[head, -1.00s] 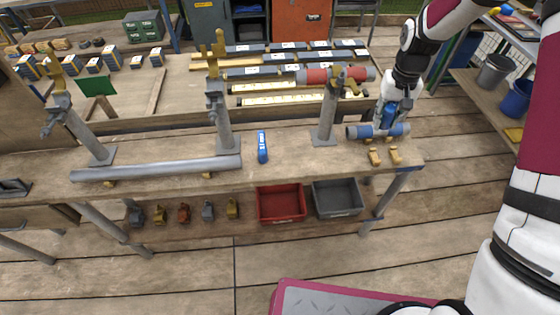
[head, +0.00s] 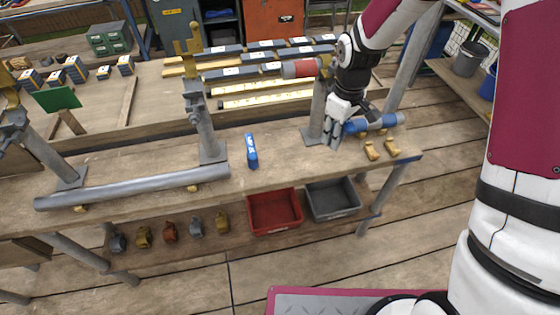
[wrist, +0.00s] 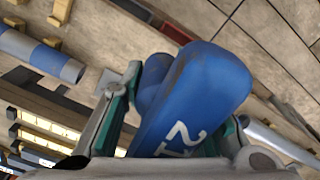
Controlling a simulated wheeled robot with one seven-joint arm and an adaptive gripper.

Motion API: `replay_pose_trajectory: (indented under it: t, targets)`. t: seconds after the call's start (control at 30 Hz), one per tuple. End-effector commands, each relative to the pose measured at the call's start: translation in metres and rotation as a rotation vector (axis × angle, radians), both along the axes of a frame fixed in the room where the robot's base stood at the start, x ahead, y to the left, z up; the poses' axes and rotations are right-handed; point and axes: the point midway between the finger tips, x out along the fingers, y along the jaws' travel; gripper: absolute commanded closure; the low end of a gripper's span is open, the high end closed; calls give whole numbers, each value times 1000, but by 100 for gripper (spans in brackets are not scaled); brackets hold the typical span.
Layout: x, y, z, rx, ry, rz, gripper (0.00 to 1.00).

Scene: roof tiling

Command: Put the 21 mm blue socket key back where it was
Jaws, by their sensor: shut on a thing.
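The blue socket key (wrist: 195,95), marked 21, is between the fingers of my gripper (wrist: 175,115) in the wrist view. The gripper is shut on it, and its rounded blue end points away from the wrist. In the head view my gripper (head: 335,135) is over the right part of the bench, beside the left end of a blue-banded pipe (head: 388,120). The key is mostly hidden by the gripper there. Another blue tool (head: 251,152) lies on the bench (head: 280,160), left of my gripper.
Grey upright stands (head: 205,130) rise from the bench. A long grey pipe (head: 130,188) lies along its front edge. Red (head: 274,212) and grey (head: 333,199) bins sit below. Yellow brackets (head: 372,151) stand at the right end. Bench around the blue tool is clear.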

Motion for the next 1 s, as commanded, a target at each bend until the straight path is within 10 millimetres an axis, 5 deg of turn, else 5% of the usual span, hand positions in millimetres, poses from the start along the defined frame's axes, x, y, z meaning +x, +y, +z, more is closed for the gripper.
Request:
replay_pose_trajectory:
  t: [0.3, 0.6, 0.83, 1.0]
  targets:
    - [-30, 44, -62, -3, -6, 691, 100]
    - [-68, 65, -102, -8, -15, 1246, 100]
    - [-80, 70, -112, -10, -19, 1420, 100]
    - [-59, 84, -115, -10, -21, 1437, 100]
